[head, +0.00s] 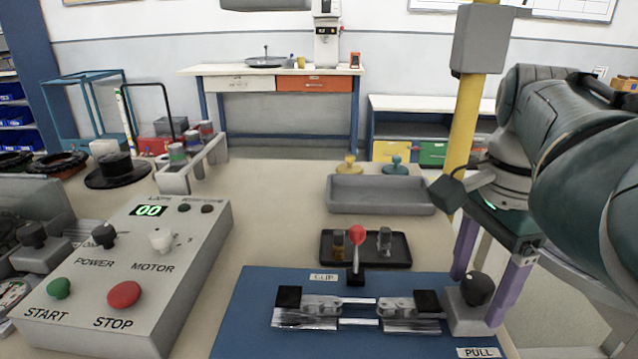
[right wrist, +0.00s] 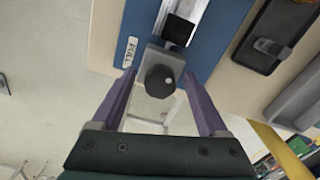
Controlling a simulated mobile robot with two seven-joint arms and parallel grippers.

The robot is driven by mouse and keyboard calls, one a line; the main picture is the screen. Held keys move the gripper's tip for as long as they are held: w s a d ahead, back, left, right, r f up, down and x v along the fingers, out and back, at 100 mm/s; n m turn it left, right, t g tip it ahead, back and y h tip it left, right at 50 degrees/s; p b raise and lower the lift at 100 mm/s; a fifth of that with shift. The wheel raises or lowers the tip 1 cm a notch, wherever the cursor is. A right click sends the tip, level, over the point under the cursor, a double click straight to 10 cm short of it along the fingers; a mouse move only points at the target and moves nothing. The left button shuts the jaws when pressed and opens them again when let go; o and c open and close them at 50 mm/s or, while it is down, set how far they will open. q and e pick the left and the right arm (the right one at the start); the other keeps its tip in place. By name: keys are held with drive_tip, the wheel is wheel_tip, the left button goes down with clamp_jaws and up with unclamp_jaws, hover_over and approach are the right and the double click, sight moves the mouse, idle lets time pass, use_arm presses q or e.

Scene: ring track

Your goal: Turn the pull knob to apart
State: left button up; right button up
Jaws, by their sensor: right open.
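The pull knob (head: 477,288) is a dark round knob on a grey block at the right end of the blue board, beside the PULL label (head: 479,352). My right gripper (head: 474,301) is open around the knob's block, one purple finger on each side. In the right wrist view the open fingers (right wrist: 160,75) flank the knob, with gaps visible; contact cannot be told. Metal sliding pieces (head: 358,312) lie on the blue board left of the knob. My left gripper is not in view.
A red-topped lever (head: 357,238) stands behind the metal pieces, in front of a black tray (head: 325,252). A grey bin (head: 380,207) lies farther back. A control box (head: 195,245) with knobs and buttons fills the left. A yellow post (head: 463,125) stands near my right arm.

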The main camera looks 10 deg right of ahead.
drive_tip(key=shift+c, duration=0.4)
clamp_jaws()
drive_tip(key=shift+r, duration=0.1)
